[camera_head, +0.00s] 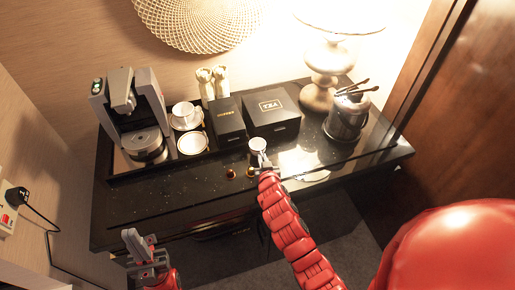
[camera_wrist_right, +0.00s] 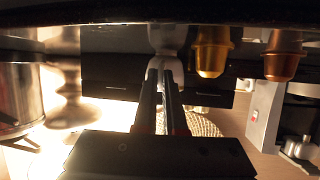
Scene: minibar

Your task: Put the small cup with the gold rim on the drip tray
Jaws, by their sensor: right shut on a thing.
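A small white cup (camera_head: 257,145) stands upright near the front middle of the black counter, in front of the black boxes; its rim colour is too small to make out. My right gripper (camera_head: 264,168) reaches it from the front and is shut on it. In the right wrist view, which is upside down, the fingers (camera_wrist_right: 165,75) close on the pale cup (camera_wrist_right: 168,38). The drip tray (camera_head: 148,147) is the round plate under the coffee machine's (camera_head: 126,104) spout, at the left. My left gripper (camera_head: 139,243) is empty and open, below the counter's front edge.
Another white cup (camera_head: 184,113) on a saucer and a bare saucer (camera_head: 192,143) stand between machine and boxes (camera_head: 271,112). Gold (camera_wrist_right: 212,50) and copper (camera_wrist_right: 283,55) capsules lie beside the held cup. An ice bucket (camera_head: 346,118) and lamp (camera_head: 328,65) stand right. The front-left counter is clear.

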